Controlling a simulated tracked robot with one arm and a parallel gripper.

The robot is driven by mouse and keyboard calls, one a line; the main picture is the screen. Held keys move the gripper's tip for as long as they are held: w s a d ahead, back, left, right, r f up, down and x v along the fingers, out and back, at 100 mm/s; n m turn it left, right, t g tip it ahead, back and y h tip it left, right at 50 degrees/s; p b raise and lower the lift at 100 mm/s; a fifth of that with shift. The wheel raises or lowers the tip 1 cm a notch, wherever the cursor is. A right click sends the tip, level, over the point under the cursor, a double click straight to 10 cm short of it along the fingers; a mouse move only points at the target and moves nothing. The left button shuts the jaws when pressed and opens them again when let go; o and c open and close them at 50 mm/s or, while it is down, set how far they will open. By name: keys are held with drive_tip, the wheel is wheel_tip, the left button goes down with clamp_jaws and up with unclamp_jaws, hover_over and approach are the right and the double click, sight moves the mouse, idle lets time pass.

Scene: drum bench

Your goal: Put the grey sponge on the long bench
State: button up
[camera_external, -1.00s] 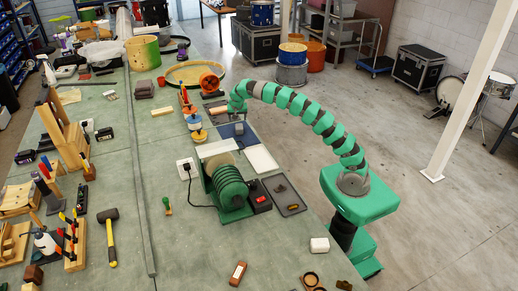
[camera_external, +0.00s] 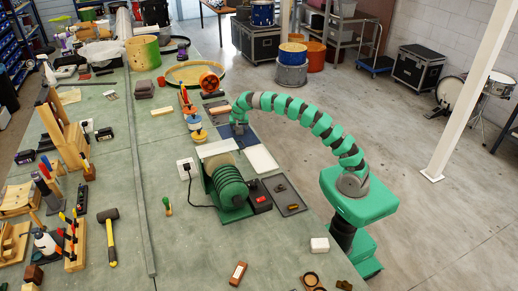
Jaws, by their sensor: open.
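My gripper (camera_external: 239,125) is open and points down over the dark blue mat or tray (camera_external: 226,131) near the right edge of the long bench (camera_external: 178,228). A small grey piece, which looks like the grey sponge (camera_external: 239,130), is at the gripper's fingertips on the blue surface. The fingers partly cover it, and I cannot tell whether they touch it. The bench has a grey-green top and runs from the front to the back of the view.
A green ribbed machine (camera_external: 230,186) stands in front of the blue surface, with a white panel (camera_external: 261,158) beside it. Coloured round pots (camera_external: 195,122) and a wooden block (camera_external: 217,109) are close to my gripper.

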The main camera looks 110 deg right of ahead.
sight(242, 127)
drive_tip(key=c, duration=1.1)
drive_tip(key=shift+r, duration=0.1)
drive_tip(key=shift+r, duration=1.8)
drive_tip(key=shift+s+a+f, duration=0.1)
drive_tip(key=shift+s+a, duration=0.2)
drive_tip(key=shift+a, duration=0.1)
drive_tip(key=shift+s+a, duration=0.25)
drive_tip(key=shift+a, duration=0.15)
drive_tip(key=s+a, duration=0.2)
drive_tip(key=a, duration=0.1)
drive_tip(key=s+a+r, duration=0.1)
drive_tip(key=s+a, duration=0.2)
drive_tip(key=a, duration=0.1)
drive_tip(key=s+a+p, duration=0.1)
drive_tip(key=s+a, duration=0.1)
drive_tip(key=a, duration=0.2)
drive_tip(key=shift+s+r, duration=0.15)
drive_tip(key=shift+r, duration=0.1)
drive_tip(key=shift+s+a, duration=0.25)
drive_tip(key=shift+a, duration=0.15)
